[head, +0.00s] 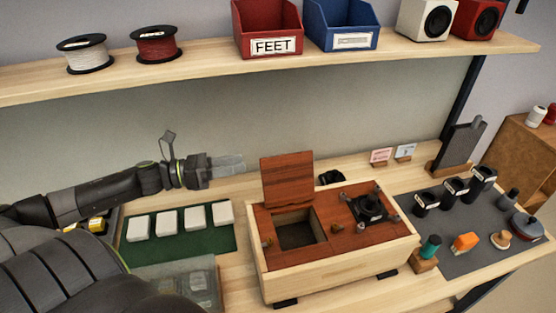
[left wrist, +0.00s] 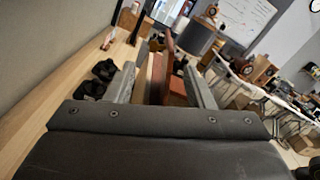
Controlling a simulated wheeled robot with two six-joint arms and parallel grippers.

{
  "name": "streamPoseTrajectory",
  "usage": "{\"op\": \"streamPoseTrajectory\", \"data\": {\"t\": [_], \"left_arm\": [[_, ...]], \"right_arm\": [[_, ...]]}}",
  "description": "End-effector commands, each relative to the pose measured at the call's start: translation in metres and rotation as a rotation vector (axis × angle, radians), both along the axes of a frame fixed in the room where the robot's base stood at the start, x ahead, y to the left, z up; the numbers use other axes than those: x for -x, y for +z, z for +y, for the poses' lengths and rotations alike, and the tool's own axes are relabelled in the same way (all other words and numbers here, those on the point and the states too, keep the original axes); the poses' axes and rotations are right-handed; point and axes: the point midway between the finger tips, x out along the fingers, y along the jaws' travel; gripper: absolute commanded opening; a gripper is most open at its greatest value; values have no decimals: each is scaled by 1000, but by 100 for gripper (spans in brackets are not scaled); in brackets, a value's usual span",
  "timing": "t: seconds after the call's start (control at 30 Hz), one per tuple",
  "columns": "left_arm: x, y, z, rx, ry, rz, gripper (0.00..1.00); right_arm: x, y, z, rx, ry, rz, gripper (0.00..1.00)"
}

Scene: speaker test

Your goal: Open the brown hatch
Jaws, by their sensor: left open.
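The brown hatch (head: 287,179) stands upright, open, at the back left of a wooden box (head: 335,265) with a brown top. The square opening (head: 298,232) in front of it is uncovered and dark inside. My left gripper (head: 236,164) is open and empty, left of the hatch and apart from it, at about the height of its upper part. In the left wrist view, the hatch (left wrist: 158,76) shows edge-on beyond and between the open fingers (left wrist: 160,88). My right gripper is not in view.
A black fixture (head: 371,208) sits on the box's right half. A green mat (head: 179,249) with white blocks lies left, and a grey mat (head: 461,261) with cups and small parts right. A shelf (head: 200,74) with spools, bins and speakers hangs above. Black items (head: 330,177) lie behind the box.

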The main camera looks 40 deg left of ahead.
Motion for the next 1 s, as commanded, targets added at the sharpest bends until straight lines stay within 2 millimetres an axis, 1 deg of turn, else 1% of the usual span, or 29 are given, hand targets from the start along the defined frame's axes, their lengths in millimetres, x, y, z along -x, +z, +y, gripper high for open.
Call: {"op": "streamPoseTrajectory", "data": {"t": [0.03,0.17,0.3,0.4,0.47,0.8,1.0], "left_arm": [[-6,-2,-5,2,-3,-4,48],[-19,-2,-17,3,0,-5,48],[-29,0,-26,1,-2,-3,48],[-37,0,-32,2,-2,-4,48],[-41,0,-36,3,0,-3,48],[-64,2,-54,3,1,-1,48],[-77,3,-65,4,1,-2,48]], "right_arm": [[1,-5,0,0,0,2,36],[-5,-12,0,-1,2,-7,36],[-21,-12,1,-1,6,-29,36],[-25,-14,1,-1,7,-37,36],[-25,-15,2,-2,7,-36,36],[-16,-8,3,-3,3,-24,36],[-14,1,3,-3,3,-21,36]]}}
